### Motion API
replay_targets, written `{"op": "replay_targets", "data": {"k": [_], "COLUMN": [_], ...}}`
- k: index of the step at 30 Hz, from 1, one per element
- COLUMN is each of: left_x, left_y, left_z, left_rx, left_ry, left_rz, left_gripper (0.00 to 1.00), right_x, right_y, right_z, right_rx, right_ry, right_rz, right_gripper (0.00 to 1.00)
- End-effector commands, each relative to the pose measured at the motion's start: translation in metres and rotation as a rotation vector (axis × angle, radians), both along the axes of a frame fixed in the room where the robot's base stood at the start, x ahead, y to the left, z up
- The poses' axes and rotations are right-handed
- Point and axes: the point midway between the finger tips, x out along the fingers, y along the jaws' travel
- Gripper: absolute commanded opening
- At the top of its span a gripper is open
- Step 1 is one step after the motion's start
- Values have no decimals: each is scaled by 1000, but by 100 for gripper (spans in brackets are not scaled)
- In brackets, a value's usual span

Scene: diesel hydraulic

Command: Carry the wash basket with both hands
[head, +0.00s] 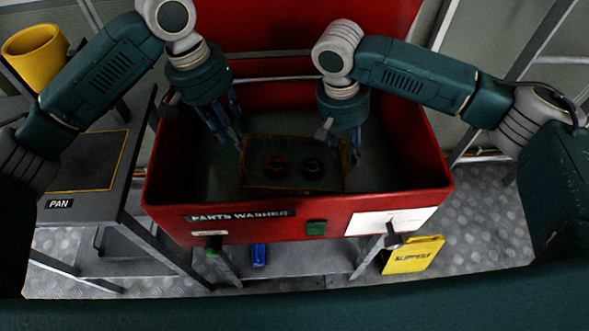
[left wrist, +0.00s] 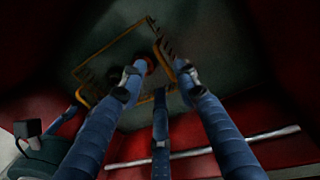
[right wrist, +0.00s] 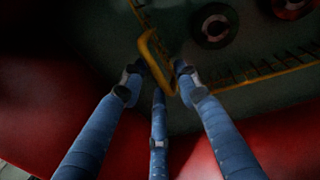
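The wash basket (head: 292,189) is a dark tray with a thin yellow rim, low inside the red parts washer. It holds a reddish ring part (head: 276,166) and a dark ring part (head: 312,167). My left gripper (head: 233,138) is at the basket's left end, fingers pointing down and spread. In the left wrist view, a yellow handle (left wrist: 164,60) shows between its fingertips. My right gripper (head: 350,150) is at the right end, fingers also spread. In the right wrist view, another yellow handle (right wrist: 149,48) lies between its fingertips. I cannot tell whether the fingers touch the handles.
The red washer walls (head: 400,196) surround the basket and both grippers. A dark bench (head: 85,165) labelled PAN, with a yellow-outlined area, stands at left. A yellow cup-shaped container (head: 36,55) is behind it. A yellow sign (head: 412,254) is below right.

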Motion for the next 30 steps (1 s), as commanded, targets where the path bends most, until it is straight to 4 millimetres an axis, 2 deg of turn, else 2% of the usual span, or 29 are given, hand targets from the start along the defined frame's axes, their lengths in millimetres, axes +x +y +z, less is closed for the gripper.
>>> {"op": "replay_targets", "data": {"k": [1, 6, 10, 13, 24, 30], "left_x": [1, 1, 1, 0, 1, 1], "left_y": [2, 6, 8, 8, 8, 8], "left_z": [10, 33, 39, 41, 40, 40], "left_rx": [-1, -1, 0, 0, 0, 0], "left_ry": [-3, -1, 1, 2, 1, 1], "left_rz": [1, 0, -1, -1, 0, 0], "left_gripper": [31, 31, 31, 31, 31, 31], "right_x": [0, 0, 0, 1, 3, 4], "right_y": [0, 0, 1, 3, 18, 22], "right_z": [0, 0, 2, 12, 85, 112], "right_rx": [0, 0, 1, 2, 2, 0], "right_ry": [0, 0, -1, -1, -2, -2], "right_rz": [0, 0, 0, 1, 1, 1], "right_gripper": [31, 31, 31, 31, 31, 31]}}
